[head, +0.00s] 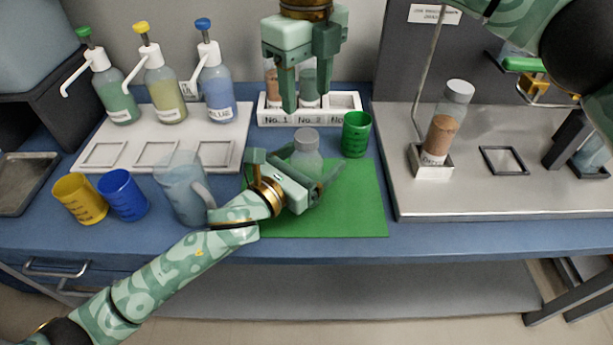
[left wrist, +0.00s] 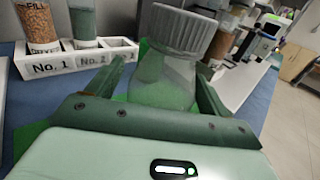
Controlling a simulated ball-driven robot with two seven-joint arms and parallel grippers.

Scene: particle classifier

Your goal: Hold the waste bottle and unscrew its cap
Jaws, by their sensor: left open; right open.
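The waste bottle, clear with a grey ribbed cap (head: 306,137), stands upright on the green mat (head: 355,205). In the left wrist view its clear body (left wrist: 160,82) and ribbed cap (left wrist: 183,31) are close ahead. My left gripper (head: 293,170) is open, with one finger on each side of the bottle body; I see a gap, and contact cannot be told. The bottle's lower part is hidden by this gripper. My right gripper (head: 306,102) is open and empty, pointing down above and behind the bottle, in front of the numbered rack.
The white numbered rack (head: 290,118) with bottles stands behind. A green cup (head: 356,134) is right of the bottle. A clear pitcher (head: 183,190), blue cup (head: 122,195) and yellow cup (head: 79,198) are left. The metal machine base (head: 470,200) is right. The mat's front is clear.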

